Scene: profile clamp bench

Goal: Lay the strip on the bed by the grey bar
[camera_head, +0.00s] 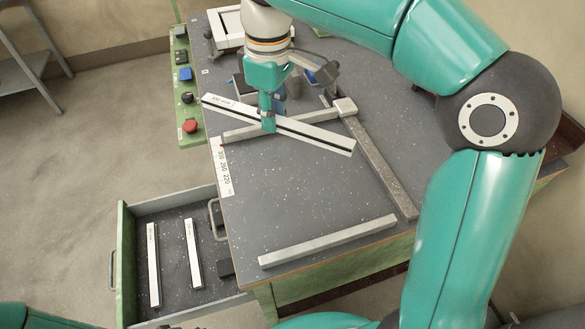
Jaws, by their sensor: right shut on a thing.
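My right gripper (268,124) reaches down from the top and is shut on a long pale strip (315,137) with a dark slot along it. The strip slants from upper left to lower right above the back part of the dark speckled bed (290,195). It crosses over a grey bar (240,133) at the back, partly covering it; I cannot tell whether they touch. A second grey bar (380,168) runs along the right, with a pale block at its far end. A lighter grey bar (327,241) lies along the front edge. My left gripper is out of view.
An open green drawer (122,245) at lower left holds two pale strips (153,265) (194,253). A green panel with a red button (190,126) and other switches stands left of the bench. A white numbered label (224,170) marks the bed's left edge. The bed's middle is clear.

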